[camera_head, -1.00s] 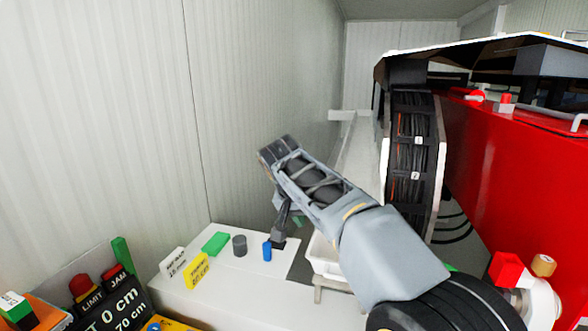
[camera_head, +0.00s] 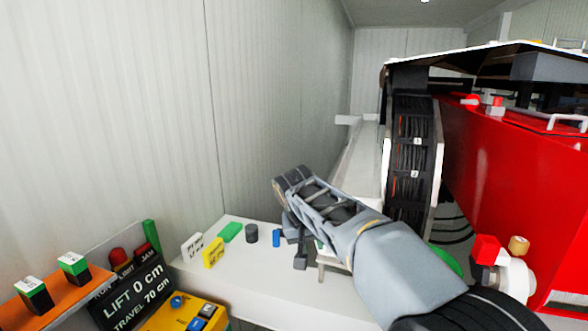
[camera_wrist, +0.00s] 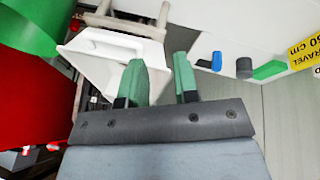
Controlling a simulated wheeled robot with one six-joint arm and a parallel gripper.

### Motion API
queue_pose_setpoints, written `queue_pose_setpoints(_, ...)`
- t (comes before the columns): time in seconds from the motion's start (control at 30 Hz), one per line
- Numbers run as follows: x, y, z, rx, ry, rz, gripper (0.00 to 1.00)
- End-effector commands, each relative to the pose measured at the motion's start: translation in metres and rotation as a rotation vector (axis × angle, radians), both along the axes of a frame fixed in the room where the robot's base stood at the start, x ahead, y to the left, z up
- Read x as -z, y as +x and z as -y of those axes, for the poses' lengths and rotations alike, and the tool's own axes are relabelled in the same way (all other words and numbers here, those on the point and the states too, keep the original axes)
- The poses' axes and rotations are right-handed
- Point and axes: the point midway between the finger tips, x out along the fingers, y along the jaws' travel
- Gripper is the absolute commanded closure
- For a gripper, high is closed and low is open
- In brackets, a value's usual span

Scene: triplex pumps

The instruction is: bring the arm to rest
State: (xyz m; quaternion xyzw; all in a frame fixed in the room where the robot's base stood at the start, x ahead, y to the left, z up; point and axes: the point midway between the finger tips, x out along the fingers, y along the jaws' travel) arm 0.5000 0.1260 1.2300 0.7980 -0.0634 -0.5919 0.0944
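My arm (camera_head: 385,262) reaches from the lower right over the white bench in the head view. Its elbow end is raised, and the gripper end is mostly hidden behind the arm there. In the wrist view my gripper (camera_wrist: 160,78) has two green fingertips standing apart with a gap between them. Nothing is held in the gap. A white bin (camera_wrist: 122,50) lies just beyond the fingertips; whether they touch it I cannot tell.
The white bench (camera_head: 245,280) bears a green block (camera_head: 230,232), a grey cylinder (camera_head: 251,234), a blue piece (camera_head: 276,238) and a yellow sign (camera_head: 213,253). A lift control panel (camera_head: 135,295) stands lower left. Red machinery (camera_head: 510,190) fills the right.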

Motion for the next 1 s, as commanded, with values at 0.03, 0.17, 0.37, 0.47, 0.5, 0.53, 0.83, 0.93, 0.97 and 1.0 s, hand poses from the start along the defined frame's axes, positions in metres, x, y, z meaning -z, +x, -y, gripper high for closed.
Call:
queue_pose_setpoints(0.03, 0.007, -0.007, 0.003, -0.025, 0.007, -0.012, 0.72)
queue_pose_setpoints(0.17, 0.024, -0.027, 0.013, -0.093, 0.037, -0.038, 0.72)
queue_pose_setpoints(0.37, 0.054, -0.079, 0.046, -0.168, 0.108, -0.051, 0.72)
queue_pose_setpoints(0.47, 0.072, -0.117, 0.069, -0.173, 0.155, -0.032, 0.72)
queue_pose_setpoints(0.5, 0.08, -0.132, 0.078, -0.165, 0.172, -0.023, 0.72)
queue_pose_setpoints(0.53, 0.084, -0.143, 0.084, -0.157, 0.183, -0.015, 0.72)
queue_pose_setpoints(0.83, 0.1, -0.199, 0.119, -0.03, 0.231, 0.068, 0.72)
queue_pose_setpoints(0.93, 0.092, -0.2, 0.123, -0.01, 0.23, 0.101, 0.72)
queue_pose_setpoints(0.97, 0.091, -0.2, 0.124, -0.006, 0.229, 0.106, 0.72)
queue_pose_setpoints(1.0, 0.09, -0.2, 0.126, 0.0, 0.229, 0.109, 0.72)
